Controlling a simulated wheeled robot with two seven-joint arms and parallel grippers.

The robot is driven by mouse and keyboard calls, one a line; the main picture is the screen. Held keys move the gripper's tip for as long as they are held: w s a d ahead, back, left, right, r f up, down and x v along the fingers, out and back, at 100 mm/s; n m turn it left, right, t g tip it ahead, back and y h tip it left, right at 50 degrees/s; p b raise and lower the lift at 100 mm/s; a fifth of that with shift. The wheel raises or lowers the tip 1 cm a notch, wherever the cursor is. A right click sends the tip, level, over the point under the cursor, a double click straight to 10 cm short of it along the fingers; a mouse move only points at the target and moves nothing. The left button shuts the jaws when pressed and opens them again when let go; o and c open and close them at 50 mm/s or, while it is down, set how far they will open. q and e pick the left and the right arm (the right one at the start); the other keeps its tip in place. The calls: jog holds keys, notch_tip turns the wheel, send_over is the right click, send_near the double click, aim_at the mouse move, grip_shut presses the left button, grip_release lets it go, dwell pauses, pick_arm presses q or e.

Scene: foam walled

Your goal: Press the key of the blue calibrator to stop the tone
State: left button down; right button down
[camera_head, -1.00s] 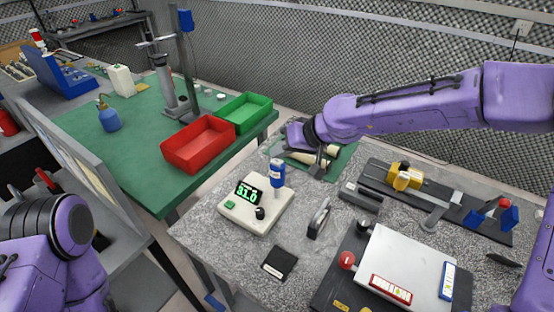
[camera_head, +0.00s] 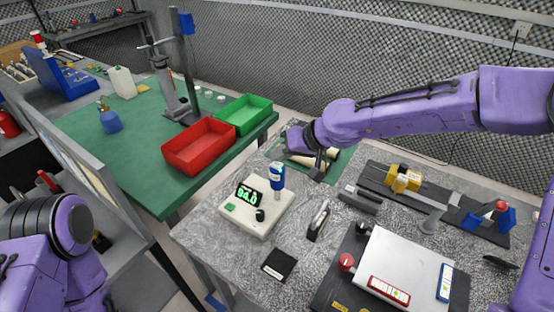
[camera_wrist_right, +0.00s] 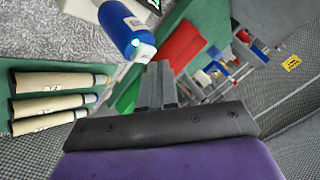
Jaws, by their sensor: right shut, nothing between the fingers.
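The blue calibrator (camera_head: 277,178), a small blue cylinder with a white band, stands upright on the cream meter (camera_head: 262,220). The meter's green display seems to read 94.0. In the right wrist view the calibrator (camera_wrist_right: 120,25) is at top centre, with a bright greenish spot near its lower end. My right gripper (camera_head: 314,170) is shut and empty, to the right of the calibrator in the head view.
Red (camera_head: 198,147) and green (camera_head: 243,115) bins stand on the green table behind. Several pale cylinders lie on a green mat (camera_wrist_right: 50,124) beside my right gripper. A black square (camera_head: 279,264) and a grey-handled block (camera_head: 318,222) lie near the meter.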

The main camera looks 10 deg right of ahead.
aim_at(281, 164)
notch_tip(281, 164, up, 6)
jog(key=p, duration=0.5)
jog(key=shift+p, duration=0.4)
dwell(1.8)
